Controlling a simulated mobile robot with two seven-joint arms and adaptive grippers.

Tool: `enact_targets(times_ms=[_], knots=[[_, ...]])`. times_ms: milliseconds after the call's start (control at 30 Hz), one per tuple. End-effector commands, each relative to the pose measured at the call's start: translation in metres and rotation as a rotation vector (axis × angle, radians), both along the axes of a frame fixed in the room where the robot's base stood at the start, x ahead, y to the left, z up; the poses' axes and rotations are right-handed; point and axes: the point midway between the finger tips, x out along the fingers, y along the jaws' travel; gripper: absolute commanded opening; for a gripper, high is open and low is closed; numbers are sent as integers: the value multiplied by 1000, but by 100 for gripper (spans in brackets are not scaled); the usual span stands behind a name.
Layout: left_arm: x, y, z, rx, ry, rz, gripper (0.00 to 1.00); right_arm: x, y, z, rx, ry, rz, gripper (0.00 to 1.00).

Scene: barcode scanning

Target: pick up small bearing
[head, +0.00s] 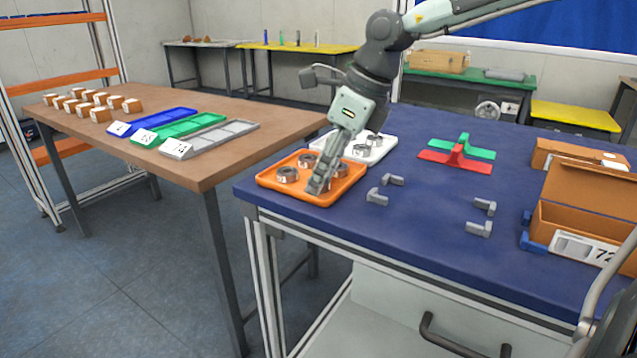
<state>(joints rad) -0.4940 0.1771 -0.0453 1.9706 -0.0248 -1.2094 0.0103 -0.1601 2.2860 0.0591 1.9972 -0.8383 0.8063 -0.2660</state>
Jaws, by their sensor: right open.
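An orange tray (318,199) lies at the left front corner of the blue table and holds several metal ring bearings, one (287,174) at its left and one (307,160) at its back. My right gripper (319,184) points down over the tray's front right part, open, with its fingertips low near the tray floor. Whether a bearing lies between the fingers is hidden. A white tray (382,151) behind holds more rings, one (361,150) at its front. I cannot tell clearly which rings are the small bearings. My left gripper is not in view.
Small grey blocks (378,197) stand right of the orange tray. Red and green holders (456,158) lie farther back. A brown box (585,210) stands at the right. The blue table's front middle is clear. A wooden table (221,167) with coloured trays stands left.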

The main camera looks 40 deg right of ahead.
Motion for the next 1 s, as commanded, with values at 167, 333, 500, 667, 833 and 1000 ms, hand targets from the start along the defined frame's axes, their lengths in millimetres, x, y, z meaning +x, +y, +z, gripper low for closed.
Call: enact_targets(times_ms=[167,333,500,667,833,1000], knots=[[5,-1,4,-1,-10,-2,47,0,0,0,0,0,0,40],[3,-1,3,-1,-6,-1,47,0,0,1,0,0,0,19],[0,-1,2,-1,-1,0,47,0,0,1,1,-1,0,3],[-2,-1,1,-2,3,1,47,0,0,1,1,-1,0,3],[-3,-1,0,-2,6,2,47,1,-1,17,0,-5,-2,3],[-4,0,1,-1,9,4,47,1,-1,51,-1,-5,-2,3]])
